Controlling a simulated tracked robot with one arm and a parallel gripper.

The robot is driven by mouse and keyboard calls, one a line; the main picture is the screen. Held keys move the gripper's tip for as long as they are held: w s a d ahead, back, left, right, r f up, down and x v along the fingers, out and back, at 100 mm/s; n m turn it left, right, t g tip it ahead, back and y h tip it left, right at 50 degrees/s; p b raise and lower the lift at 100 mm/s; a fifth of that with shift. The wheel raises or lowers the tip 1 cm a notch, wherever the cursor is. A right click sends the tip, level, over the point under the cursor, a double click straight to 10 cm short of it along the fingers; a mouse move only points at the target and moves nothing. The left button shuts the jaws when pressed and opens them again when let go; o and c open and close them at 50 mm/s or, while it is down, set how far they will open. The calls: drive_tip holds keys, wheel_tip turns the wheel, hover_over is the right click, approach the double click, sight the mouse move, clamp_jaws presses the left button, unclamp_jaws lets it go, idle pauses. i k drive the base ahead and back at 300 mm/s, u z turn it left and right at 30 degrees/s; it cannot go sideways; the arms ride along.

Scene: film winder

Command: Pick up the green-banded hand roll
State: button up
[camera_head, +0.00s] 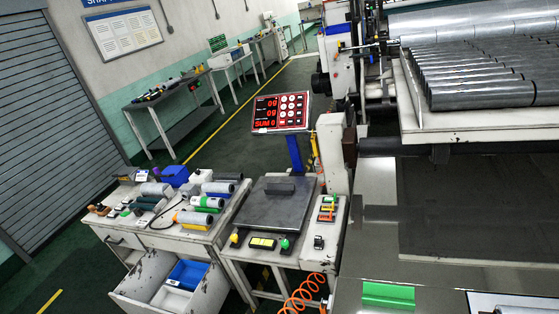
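Several silver-grey hand rolls lie close together on a white workbench (226,212) at the lower left. One roll with green at its lower side (207,202) lies near the bench's right part and looks like the green-banded roll; it is small in the view. A roll with an orange end (193,218) lies just in front of it. A roll with a blue-looking part (217,188) lies just behind it. Another grey roll (156,189) lies further left. My gripper is not in view, so its state is hidden.
A weighing scale (275,205) with a red-lit display (280,112) stands right of the bench. An open drawer (165,291) juts out below. A large machine with silver rolls (480,75) fills the right. An orange coiled hose (303,294) hangs at the front. A dark aisle lies behind.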

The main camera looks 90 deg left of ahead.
sight(204, 201)
drive_tip(key=u, duration=0.2)
drive_tip(key=i, duration=0.1)
drive_tip(key=u, duration=2.65)
drive_tip(key=i, duration=1.65)
drive_tip(key=z, duration=0.05)
